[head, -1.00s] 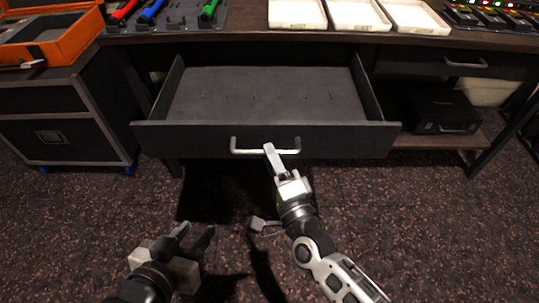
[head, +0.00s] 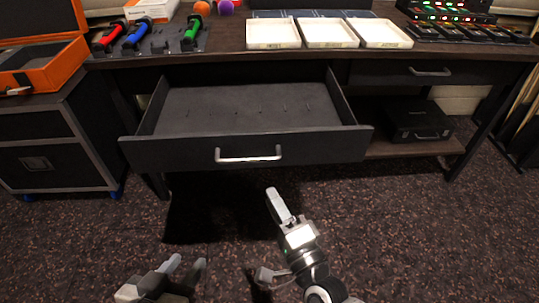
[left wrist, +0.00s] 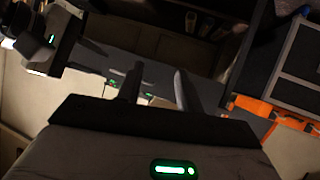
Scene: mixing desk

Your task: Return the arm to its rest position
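My right gripper (head: 278,205) is in front of the open drawer (head: 245,151), below its silver handle (head: 248,157) and apart from it in the picture. Its fingers appear edge-on, so their gap cannot be told. My left gripper (head: 186,264) is low in the head view, over the carpet, with its fingers apart and nothing between them. In the left wrist view its two dark fingers (left wrist: 157,88) also stand apart and empty. Most of both arms is cut off by the lower edge of the head view.
The drawer sticks out from the dark desk (head: 300,57) and looks empty. White trays (head: 328,46) and red, blue and green handled tools stand on top. A dark cabinet with an orange case (head: 50,67) is at left. Carpet in front is open.

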